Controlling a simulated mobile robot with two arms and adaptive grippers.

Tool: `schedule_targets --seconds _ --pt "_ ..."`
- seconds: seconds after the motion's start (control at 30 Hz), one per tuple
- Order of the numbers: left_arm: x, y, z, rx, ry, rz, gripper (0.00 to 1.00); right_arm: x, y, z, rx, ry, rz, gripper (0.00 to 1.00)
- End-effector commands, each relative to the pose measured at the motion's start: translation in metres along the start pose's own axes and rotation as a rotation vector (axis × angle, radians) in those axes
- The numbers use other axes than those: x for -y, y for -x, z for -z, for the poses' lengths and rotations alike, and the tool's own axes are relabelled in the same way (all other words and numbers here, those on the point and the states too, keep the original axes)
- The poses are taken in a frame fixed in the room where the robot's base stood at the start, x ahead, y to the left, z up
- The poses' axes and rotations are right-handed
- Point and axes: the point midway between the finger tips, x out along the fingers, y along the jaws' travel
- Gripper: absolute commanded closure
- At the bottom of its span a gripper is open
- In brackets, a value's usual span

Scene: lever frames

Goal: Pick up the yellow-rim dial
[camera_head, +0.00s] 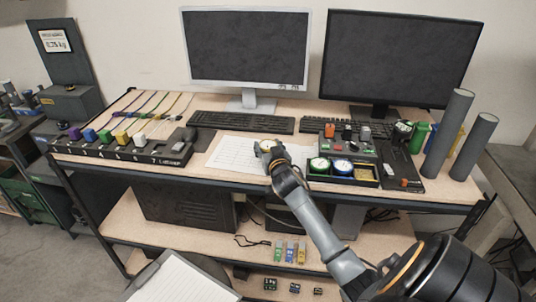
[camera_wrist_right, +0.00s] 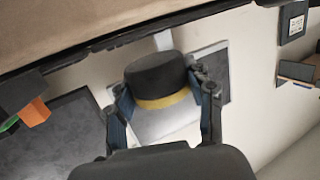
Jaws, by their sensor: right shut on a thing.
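The yellow-rim dial (camera_wrist_right: 158,82), a short black cylinder with a yellow band, sits between the two fingers of my right gripper (camera_wrist_right: 162,102) in the right wrist view. The fingers touch it on both sides. In the head view my right gripper (camera_head: 272,154) holds the dial (camera_head: 265,145) over the white sheet, left of the dial tray; the arm partly covers it. A green-rim dial (camera_head: 318,164) and a blue-rim dial (camera_head: 342,166) sit in the black tray (camera_head: 340,182). My left gripper is not in view.
A box with buttons (camera_head: 347,148) stands behind the tray. Two monitors (camera_head: 247,47) and keyboards (camera_head: 240,122) line the back. Grey cylinders (camera_head: 447,135) stand at the right. A rack of coloured plugs (camera_head: 120,150) is at the left. The white sheet (camera_head: 236,153) is otherwise clear.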

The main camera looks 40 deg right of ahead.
Motion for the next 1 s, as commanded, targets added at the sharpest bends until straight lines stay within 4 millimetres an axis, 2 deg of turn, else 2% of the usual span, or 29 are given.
schedule_targets --seconds 0.33,0.5,0.7,1.0 --pt "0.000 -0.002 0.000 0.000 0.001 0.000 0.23 -0.011 0.063 0.055 -0.005 0.001 0.002 0.81" --pt "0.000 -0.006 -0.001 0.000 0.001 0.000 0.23 -0.018 0.099 0.062 -0.004 0.001 0.001 0.81" --pt "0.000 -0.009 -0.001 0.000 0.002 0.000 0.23 -0.024 0.131 0.072 -0.003 0.000 0.001 0.81" --pt "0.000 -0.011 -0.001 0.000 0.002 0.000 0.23 -0.028 0.150 0.077 -0.001 0.000 0.000 0.81"
